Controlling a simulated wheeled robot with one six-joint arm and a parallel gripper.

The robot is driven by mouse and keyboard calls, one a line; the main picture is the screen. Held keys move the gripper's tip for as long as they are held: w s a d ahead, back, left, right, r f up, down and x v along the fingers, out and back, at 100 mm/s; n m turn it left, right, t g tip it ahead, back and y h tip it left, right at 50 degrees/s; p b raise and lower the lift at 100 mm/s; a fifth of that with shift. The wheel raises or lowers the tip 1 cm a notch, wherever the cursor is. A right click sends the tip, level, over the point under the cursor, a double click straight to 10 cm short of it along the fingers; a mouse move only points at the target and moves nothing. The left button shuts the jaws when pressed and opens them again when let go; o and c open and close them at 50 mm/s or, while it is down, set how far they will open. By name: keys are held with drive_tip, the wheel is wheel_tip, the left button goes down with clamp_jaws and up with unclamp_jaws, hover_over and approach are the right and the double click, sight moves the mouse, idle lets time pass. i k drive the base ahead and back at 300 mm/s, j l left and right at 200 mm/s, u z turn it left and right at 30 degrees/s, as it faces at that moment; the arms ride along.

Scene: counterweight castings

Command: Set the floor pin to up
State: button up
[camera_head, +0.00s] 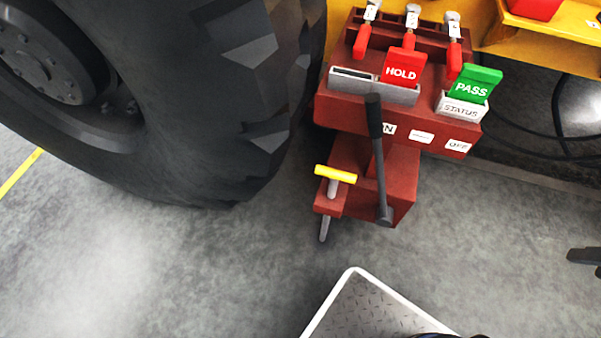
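The floor pin (336,174) has a yellow T-handle and a grey shaft. It passes through a small red bracket at the left foot of the red stand (400,170). Its grey lower end shows below the bracket, close to the floor; I cannot tell whether it touches. A dark part at the right edge looks like the tip of my gripper (584,256). It is far to the right of the pin and apart from it. Most of it is out of frame, so its opening is hidden.
A black lever (378,150) stands just right of the pin. Above are a red HOLD tag (404,68), a green PASS tag (475,84) and red-handled clamps. A large tyre (200,90) fills the left. Floor before the pin is clear.

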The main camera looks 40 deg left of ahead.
sight(336, 175)
drive_tip(key=u, duration=1.35)
